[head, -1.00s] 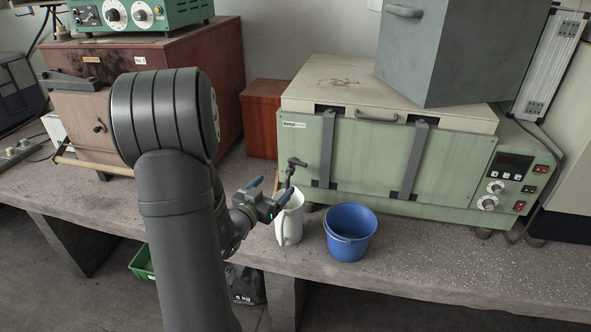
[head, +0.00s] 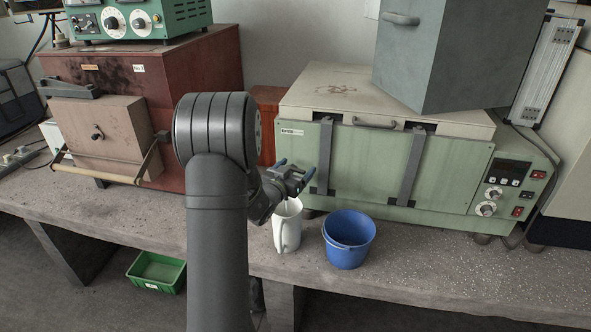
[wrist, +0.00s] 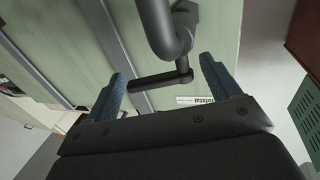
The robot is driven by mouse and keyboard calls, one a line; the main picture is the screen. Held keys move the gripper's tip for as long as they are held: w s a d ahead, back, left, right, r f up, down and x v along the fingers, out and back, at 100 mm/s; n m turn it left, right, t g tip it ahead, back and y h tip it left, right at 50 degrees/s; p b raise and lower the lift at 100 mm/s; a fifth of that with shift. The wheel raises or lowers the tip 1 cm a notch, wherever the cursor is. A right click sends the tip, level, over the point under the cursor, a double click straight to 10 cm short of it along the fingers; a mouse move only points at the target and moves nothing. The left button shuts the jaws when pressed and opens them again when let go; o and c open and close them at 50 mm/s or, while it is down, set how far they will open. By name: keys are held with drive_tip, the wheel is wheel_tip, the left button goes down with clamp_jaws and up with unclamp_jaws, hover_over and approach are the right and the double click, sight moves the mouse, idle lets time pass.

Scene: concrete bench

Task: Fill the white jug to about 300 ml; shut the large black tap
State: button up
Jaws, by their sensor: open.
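The white jug (head: 292,228) stands upright on the bench below the tap, in front of the pale green unit. My gripper (head: 296,168) is open, just above the jug, and covers most of the tap in the head view. In the wrist view the large black tap (wrist: 165,28) comes down from the top. Contact on the right side is unclear.
A blue bucket (head: 347,248) stands right of the jug, close to it. The green unit (head: 365,165) with its control panel is behind. A brown cabinet (head: 195,85) stands at left. A green crate (head: 157,272) is on the floor. The bench front right is clear.

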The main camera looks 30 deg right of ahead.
drive_tip(key=c, duration=1)
drive_tip(key=shift+o, duration=0.2)
drive_tip(key=shift+d, duration=0.1)
drive_tip(key=shift+d+n+t+y, duration=0.1)
drive_tip(key=shift+n+t+y, duration=0.55)
drive_tip(key=shift+t, duration=0.25)
drive_tip(key=shift+w+d+n+t+y, duration=0.1)
drive_tip(key=shift+w+n+t+y, duration=0.05)
drive_tip(key=shift+n+t+y, duration=0.85)
